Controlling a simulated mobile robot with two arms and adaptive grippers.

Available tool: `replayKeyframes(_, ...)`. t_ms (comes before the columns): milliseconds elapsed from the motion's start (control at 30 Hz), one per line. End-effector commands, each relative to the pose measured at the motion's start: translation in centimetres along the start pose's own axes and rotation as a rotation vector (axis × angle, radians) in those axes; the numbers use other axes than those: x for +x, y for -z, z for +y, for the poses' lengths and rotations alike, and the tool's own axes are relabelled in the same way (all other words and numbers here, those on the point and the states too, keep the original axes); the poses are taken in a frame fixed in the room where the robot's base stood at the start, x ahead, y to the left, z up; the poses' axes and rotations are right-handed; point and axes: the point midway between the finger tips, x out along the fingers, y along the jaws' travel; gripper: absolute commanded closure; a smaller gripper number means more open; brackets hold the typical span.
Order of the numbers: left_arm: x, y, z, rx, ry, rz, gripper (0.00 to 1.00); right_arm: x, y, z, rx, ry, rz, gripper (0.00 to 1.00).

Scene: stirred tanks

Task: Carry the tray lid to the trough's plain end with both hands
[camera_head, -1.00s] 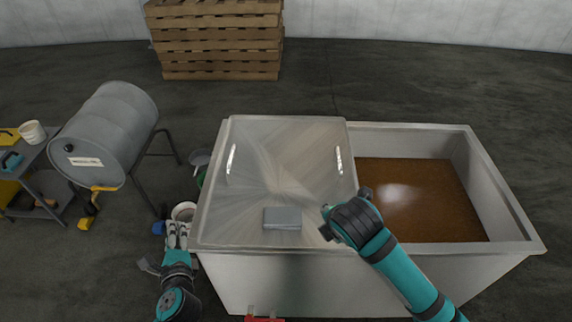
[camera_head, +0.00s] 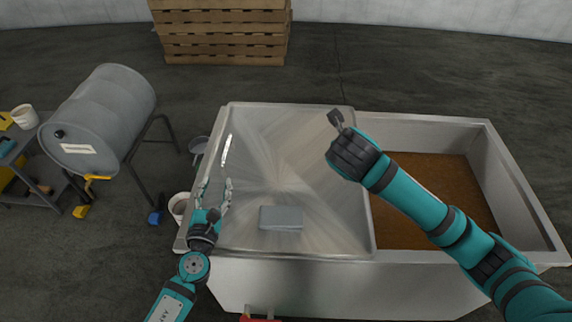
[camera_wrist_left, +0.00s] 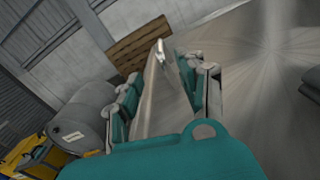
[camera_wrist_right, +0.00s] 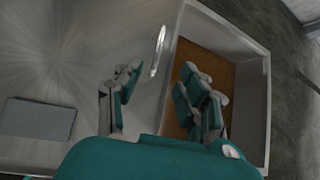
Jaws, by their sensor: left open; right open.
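The tray lid (camera_head: 300,185) is a brushed metal sheet lying over the left part of the trough (camera_head: 500,190). Its left handle (camera_head: 226,152) is a bright upright bar; it also shows in the left wrist view (camera_wrist_left: 160,55). Its right handle shows in the right wrist view (camera_wrist_right: 158,52) and is hidden behind my right arm in the head view. My left gripper (camera_head: 214,190) is open and empty, just on the near side of the left handle. My right gripper (camera_wrist_right: 155,95) is open and empty, above the lid's right edge, with the right handle ahead between its fingers.
A grey block (camera_head: 281,217) lies on the lid near its front edge. Brown material (camera_head: 440,185) fills the trough's open right part. A grey drum (camera_head: 100,120) on a stand, a white bucket (camera_head: 179,206) and a cart stand left. Stacked pallets (camera_head: 222,30) are behind.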

Motion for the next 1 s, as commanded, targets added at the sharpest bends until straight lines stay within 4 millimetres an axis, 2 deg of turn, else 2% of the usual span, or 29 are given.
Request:
replayKeyframes(167, 1.2, -0.1, 0.0, -0.002, -0.002, -0.002, 0.60, 1.7, 0.1, 0.0, 0.002, 0.001, 0.004, 0.60)
replayKeyframes(800, 9.7, -0.1, 0.0, -0.002, -0.001, -0.001, 0.60, 14.0, 0.1, 0.0, 0.003, 0.001, 0.004, 0.60)
replayKeyframes(1000, 11.4, 0.0, 0.0, -0.003, -0.001, 0.000, 0.60, 16.4, 0.0, 0.0, 0.002, 0.000, 0.001, 0.60)
